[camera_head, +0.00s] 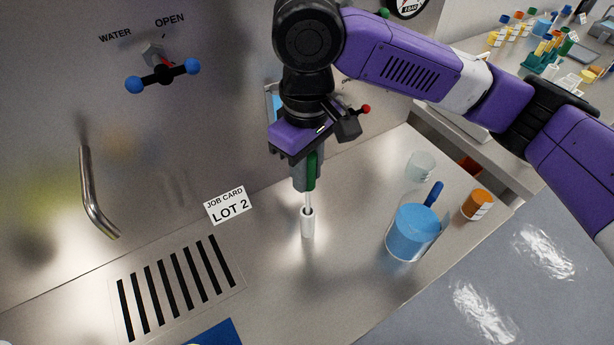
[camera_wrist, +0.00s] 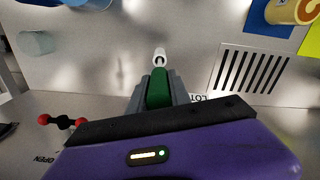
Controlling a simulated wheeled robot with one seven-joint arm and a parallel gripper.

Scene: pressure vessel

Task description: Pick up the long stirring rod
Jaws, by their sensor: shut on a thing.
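The stirring rod has a green handle (camera_head: 312,172) and a thin pale shaft (camera_head: 308,201) below it. My gripper (camera_head: 304,178) points down and is shut on the green handle. The rod is upright, and its lower end is inside or right at the mouth of a small whitish upright tube holder (camera_head: 307,225) on the steel bench. The holder hides whatever part of the shaft is inside it. In the wrist view the green handle (camera_wrist: 158,88) lies between the grey fingers of my gripper (camera_wrist: 156,95), with the holder (camera_wrist: 159,56) just beyond.
A blue-filled jug (camera_head: 412,233), an orange-lidded jar (camera_head: 477,203) and a clear cup (camera_head: 421,166) stand to the right. A slotted vent (camera_head: 178,286) lies front left.

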